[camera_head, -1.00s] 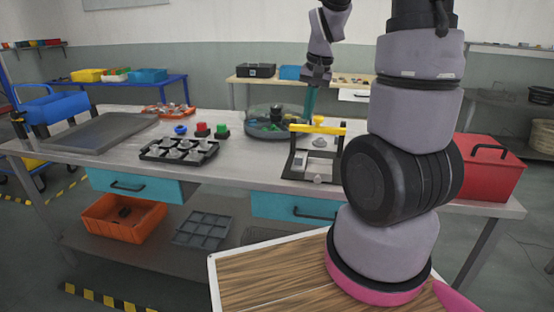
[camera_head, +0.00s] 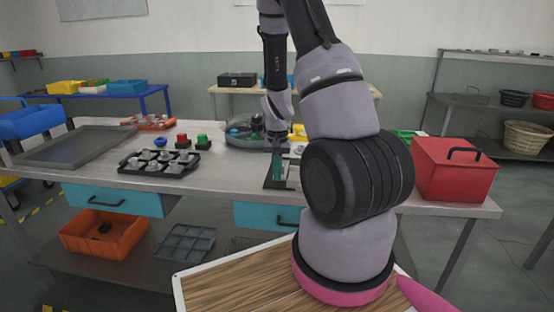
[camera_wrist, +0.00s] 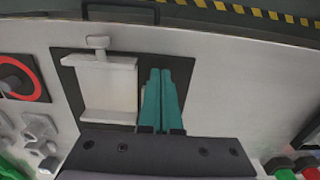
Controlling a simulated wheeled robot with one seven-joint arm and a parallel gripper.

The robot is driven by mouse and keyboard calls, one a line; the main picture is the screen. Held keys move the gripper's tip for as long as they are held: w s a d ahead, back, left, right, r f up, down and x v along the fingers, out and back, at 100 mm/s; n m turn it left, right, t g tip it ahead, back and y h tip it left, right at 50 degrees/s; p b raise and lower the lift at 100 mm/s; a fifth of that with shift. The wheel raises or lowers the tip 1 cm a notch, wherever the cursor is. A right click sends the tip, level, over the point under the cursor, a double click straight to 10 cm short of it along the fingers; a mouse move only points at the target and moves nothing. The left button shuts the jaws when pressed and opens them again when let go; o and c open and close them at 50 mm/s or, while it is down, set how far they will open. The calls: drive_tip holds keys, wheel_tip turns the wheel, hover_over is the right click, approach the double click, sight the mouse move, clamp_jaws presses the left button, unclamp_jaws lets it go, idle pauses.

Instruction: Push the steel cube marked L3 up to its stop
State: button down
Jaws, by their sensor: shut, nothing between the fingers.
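My gripper (camera_head: 278,166) is shut and empty. Its teal fingers point down at the left side of the dark fixture plate (camera_head: 269,183) on the bench. In the wrist view the shut fingers (camera_wrist: 161,98) stand over the same plate (camera_wrist: 165,60), right of a pale metal block or channel (camera_wrist: 107,88) with a knob (camera_wrist: 97,42) at its front edge. A narrow pale piece (camera_wrist: 143,98) shows just left of the fingers, partly hidden by them. I cannot tell which pale part is the cube, and no L3 marking is readable. Contact with the fingers is unclear.
A black tray of metal parts (camera_head: 158,163) and red and green buttons (camera_head: 193,142) lie to the left. A round bowl (camera_head: 240,137) is behind. A red box (camera_head: 455,170) stands at the right. The wrist view shows a red ring (camera_wrist: 15,76) beside the plate.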

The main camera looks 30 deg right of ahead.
drive_tip(key=shift+w+d+f, duration=0.1)
drive_tip(key=shift+w+d, duration=0.5)
drive_tip(key=shift+w, duration=0.25)
drive_tip(key=shift+w+d+f, duration=0.1)
drive_tip(key=shift+w+d, duration=0.45)
drive_tip(key=shift+w, duration=0.25)
drive_tip(key=shift+w+r, duration=0.1)
drive_tip(key=shift+w+d, duration=0.9)
drive_tip(key=shift+w, duration=0.3)
drive_tip(key=shift+s+a, duration=0.1)
